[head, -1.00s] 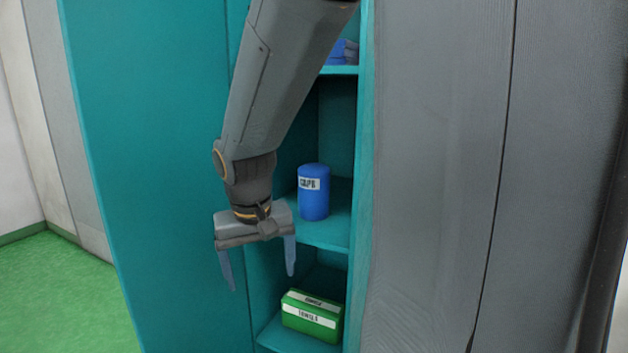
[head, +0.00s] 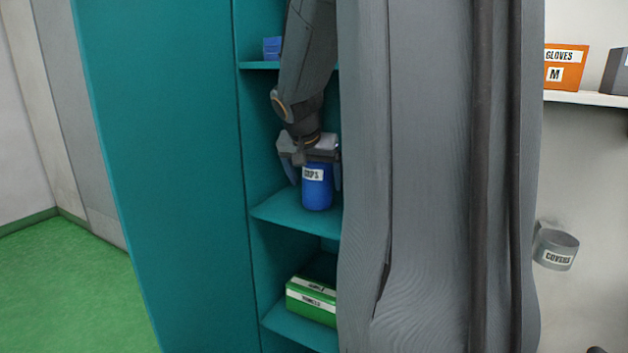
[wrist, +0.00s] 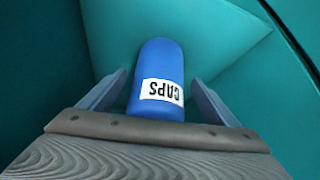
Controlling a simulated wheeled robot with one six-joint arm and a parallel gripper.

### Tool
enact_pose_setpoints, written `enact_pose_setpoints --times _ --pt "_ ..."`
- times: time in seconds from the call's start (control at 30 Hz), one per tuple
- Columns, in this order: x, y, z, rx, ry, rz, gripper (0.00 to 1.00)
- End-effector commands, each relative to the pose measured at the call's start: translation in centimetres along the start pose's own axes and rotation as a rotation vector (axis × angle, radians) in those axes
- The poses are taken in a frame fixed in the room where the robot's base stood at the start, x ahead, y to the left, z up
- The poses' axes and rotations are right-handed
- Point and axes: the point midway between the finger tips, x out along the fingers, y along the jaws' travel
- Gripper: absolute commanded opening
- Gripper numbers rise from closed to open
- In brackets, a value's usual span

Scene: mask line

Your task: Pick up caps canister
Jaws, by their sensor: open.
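The caps canister (head: 318,195) is a blue upright cylinder with a white "CAPS" label, standing on the middle teal shelf. In the wrist view the canister (wrist: 160,75) shows centred between the two fingers, its label upside down. My gripper (head: 315,180) is at the canister's upper part, with one finger on each side. In the wrist view my gripper (wrist: 158,95) is open, with a gap visible between each finger and the canister. The canister's top is hidden behind my gripper in the head view.
The teal cabinet's shelf (head: 275,208) has side walls close by. A green box (head: 312,300) sits on the shelf below and a blue item (head: 272,47) above. A grey panel (head: 430,180) stands right. An orange gloves box (head: 565,68) and a covers container (head: 556,249) are further right.

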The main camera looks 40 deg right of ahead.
Motion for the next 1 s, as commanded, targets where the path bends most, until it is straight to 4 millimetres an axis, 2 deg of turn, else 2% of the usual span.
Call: enact_pose_setpoints --times 0.27,0.57,0.83,1.0 --pt "3.2 0.1 0.1 -0.002 -0.003 0.001 0.83" --pt "3.5 0.0 0.1 -0.002 -0.001 -0.001 0.83" --pt "3.5 0.0 0.1 -0.002 -0.001 -0.001 0.38" --pt "3.5 0.0 0.0 -0.002 -0.001 -0.001 0.35"
